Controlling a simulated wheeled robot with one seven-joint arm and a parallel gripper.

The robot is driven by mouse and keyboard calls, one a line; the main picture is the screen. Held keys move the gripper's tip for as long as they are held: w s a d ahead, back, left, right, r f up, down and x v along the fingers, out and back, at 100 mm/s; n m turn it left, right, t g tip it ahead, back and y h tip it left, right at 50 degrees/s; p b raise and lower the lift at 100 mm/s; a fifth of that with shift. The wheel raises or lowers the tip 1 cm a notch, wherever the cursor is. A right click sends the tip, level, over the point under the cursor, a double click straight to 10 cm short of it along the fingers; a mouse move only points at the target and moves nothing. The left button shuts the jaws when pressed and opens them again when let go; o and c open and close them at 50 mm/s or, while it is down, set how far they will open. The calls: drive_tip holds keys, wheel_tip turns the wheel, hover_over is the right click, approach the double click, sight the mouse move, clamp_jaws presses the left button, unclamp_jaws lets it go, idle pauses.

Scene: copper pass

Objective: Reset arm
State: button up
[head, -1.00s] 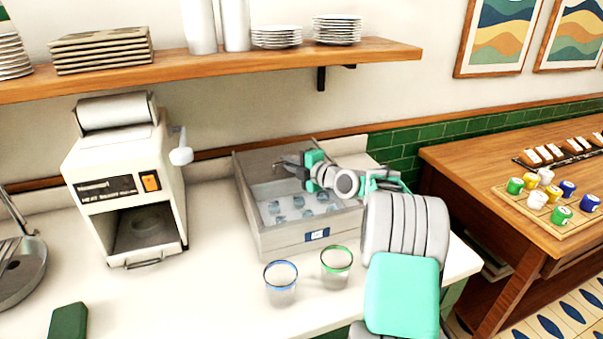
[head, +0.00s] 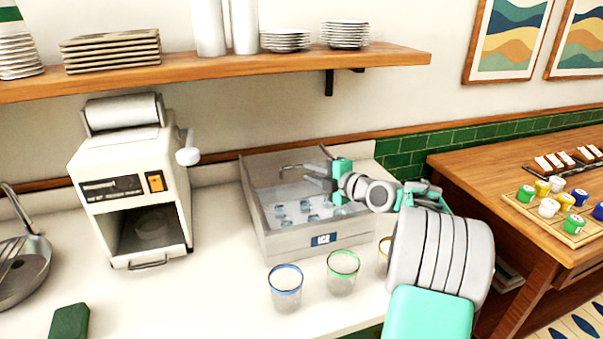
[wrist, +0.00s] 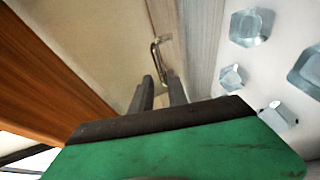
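My gripper (head: 312,174) is over the grey metal ice bin (head: 268,230) on the counter, at its back right part. In the wrist view its two dark fingers (wrist: 161,88) stand a narrow gap apart, with nothing between them. A thin metal tap or handle (wrist: 156,52) shows beyond the fingertips. Ice cubes (head: 308,207) lie on the bin's floor; several also show at the right of the wrist view (wrist: 245,27). My arm reaches in from the right and hides part of the bin's right side.
A blue-rimmed glass (head: 286,290), a green-rimmed glass (head: 342,274) and a partly hidden yellow-rimmed glass (head: 383,258) stand in front of the bin. A white machine (head: 135,185) stands to the left. A wooden shelf (head: 220,70) runs above. A wooden table (head: 480,190) is at right.

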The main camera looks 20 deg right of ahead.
drive_tip(key=shift+s+d+r, duration=0.1)
drive_tip(key=shift+s, duration=0.25)
